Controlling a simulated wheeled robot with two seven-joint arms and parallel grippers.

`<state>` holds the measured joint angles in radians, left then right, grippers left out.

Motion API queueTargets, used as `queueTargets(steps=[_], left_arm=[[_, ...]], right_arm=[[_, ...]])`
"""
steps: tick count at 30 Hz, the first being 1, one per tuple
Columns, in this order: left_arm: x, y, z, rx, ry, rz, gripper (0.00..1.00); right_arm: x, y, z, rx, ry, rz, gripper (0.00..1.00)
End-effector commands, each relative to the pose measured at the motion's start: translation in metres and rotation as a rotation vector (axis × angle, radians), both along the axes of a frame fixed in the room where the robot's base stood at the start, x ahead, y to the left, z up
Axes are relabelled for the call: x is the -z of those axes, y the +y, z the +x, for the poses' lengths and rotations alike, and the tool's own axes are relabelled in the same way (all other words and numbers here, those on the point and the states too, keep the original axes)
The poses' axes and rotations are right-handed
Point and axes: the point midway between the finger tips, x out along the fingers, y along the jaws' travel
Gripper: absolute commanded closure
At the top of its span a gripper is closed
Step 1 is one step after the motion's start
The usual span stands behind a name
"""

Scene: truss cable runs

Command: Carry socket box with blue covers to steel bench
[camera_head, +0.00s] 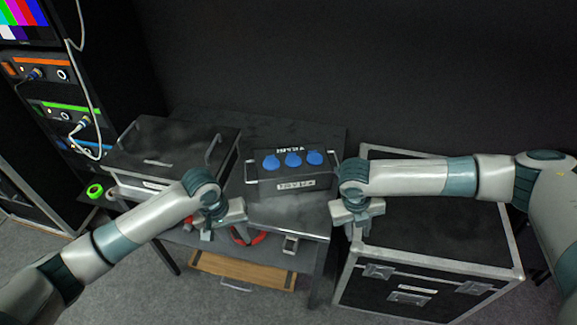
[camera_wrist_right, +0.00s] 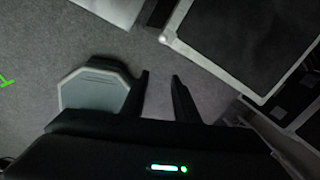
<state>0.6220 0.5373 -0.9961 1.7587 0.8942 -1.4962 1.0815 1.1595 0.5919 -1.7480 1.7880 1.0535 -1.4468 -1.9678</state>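The socket box (camera_head: 293,183) is black with three blue round covers on top, a white label on its front and a handle at each end. It sits upright on the back part of a dark grey bench (camera_head: 287,214), which may be the steel bench. My left gripper (camera_head: 222,232) is over the bench's front left part, in front and left of the box; its fingers are unclear. My right gripper (camera_head: 357,228) is right and in front of the box, apart from it. In the right wrist view, the right gripper (camera_wrist_right: 163,88) has its fingers apart with only floor between them.
A black case (camera_head: 168,142) with a handle stands on the left. A large metal-edged flight case (camera_head: 440,235) stands on the right, under my right arm. A red ring-like item (camera_head: 248,239) lies near the bench's front. A rack with cables (camera_head: 62,100) is at far left.

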Motion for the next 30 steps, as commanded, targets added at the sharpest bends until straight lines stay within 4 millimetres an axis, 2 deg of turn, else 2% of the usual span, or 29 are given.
queueTargets(steps=[9, 15, 21, 30], left_arm=[[0.000, 0.000, 0.000, 0.000, 0.000, 0.000, 0.72], [0.000, 0.000, 0.000, 0.000, 0.000, 0.000, 0.72], [0.000, 0.000, 0.000, 0.000, 0.000, 0.000, 0.72], [0.000, 0.000, 0.000, 0.000, 0.000, 0.000, 0.72]], right_arm=[[-0.055, 0.011, 0.000, -0.001, -0.003, 0.002, 0.72], [-0.083, 0.017, 0.000, -0.002, -0.003, 0.001, 0.72], [-0.095, 0.019, -0.001, 0.000, 0.000, 0.000, 0.72], [-0.096, 0.019, -0.001, 0.000, 0.000, 0.000, 0.72]])
